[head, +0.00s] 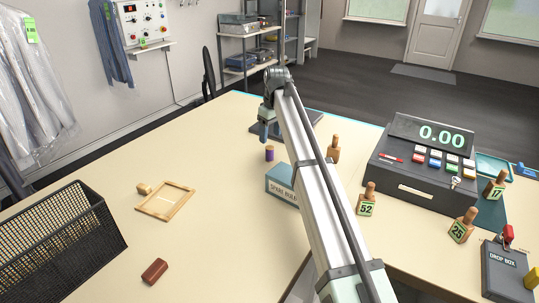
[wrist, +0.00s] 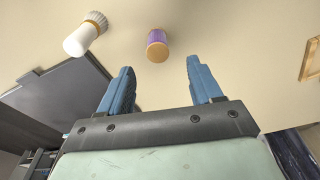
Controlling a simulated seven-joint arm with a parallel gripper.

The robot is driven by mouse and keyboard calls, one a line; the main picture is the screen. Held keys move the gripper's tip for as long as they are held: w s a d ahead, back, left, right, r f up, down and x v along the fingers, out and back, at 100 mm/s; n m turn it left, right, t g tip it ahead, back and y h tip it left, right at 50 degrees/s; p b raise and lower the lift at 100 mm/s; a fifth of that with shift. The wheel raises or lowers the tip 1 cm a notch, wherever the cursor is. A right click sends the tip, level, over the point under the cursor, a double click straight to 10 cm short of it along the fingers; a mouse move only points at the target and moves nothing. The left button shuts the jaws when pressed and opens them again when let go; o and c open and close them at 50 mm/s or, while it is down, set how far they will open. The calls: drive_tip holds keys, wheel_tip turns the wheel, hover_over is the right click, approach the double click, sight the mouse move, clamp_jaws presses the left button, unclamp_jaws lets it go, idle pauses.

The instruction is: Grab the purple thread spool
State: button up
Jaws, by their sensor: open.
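The purple thread spool (head: 269,153) stands on the cream table near its middle, just below the end of my arm in the head view. In the wrist view the spool (wrist: 157,45) shows its purple thread and a tan wooden end. My gripper (wrist: 161,62) is open and empty, its two blue fingers spread apart. The spool lies beyond the fingertips, roughly centred between them, and nothing touches it. In the head view my gripper (head: 268,130) is partly hidden by my own arm.
A white-handled brush (wrist: 85,35) lies left of the spool in the wrist view. A blue-grey box (head: 281,184) is close in front of the spool. A wooden frame (head: 166,201) and a black wire basket (head: 65,238) are to the left. The cash register (head: 420,170) is right.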

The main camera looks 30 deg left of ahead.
sight(270, 147)
drive_tip(key=f, duration=0.6)
drive_tip(key=a+f, duration=0.1)
drive_tip(key=f, duration=0.2)
drive_tip(key=shift+w, duration=0.2)
drive_tip(key=shift+c, duration=0.2)
drive_tip(key=shift+r, duration=0.1)
drive_tip(key=c, duration=1.1)
